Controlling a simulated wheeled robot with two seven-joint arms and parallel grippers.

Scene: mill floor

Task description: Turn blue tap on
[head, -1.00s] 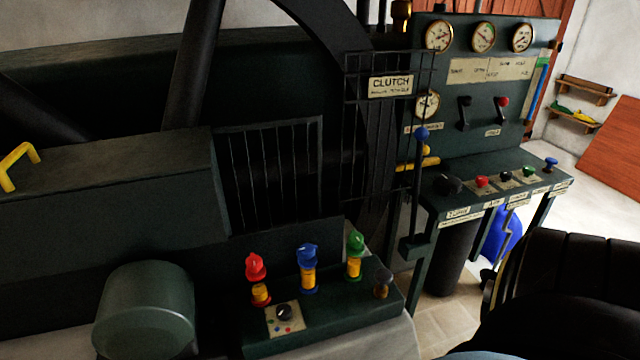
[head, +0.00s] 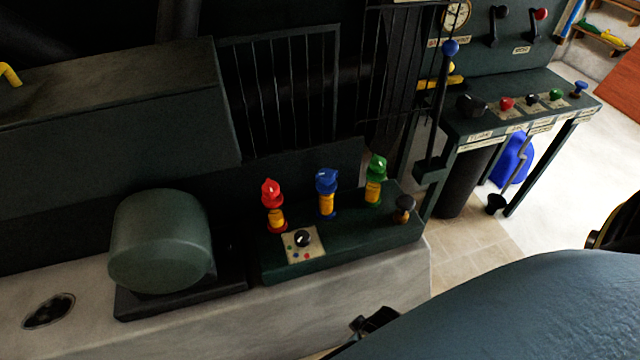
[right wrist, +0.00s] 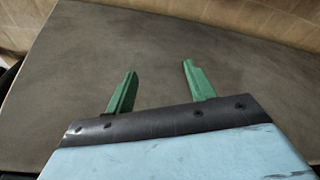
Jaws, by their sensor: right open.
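The blue tap (head: 326,182) stands upright on a dark green panel (head: 350,250) in the head view. It has a blue top on a yellow body, between a red tap (head: 271,192) on its left and a green tap (head: 376,167) on its right. My right gripper (right wrist: 160,68) shows in the right wrist view with its two green fingers apart and nothing between them. A dark grey surface lies behind the fingers, and no tap shows there. My left gripper is not in view.
A selector knob (head: 303,238) and a dark knob (head: 404,207) sit on the same panel. A green rounded housing (head: 160,245) stands to its left.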

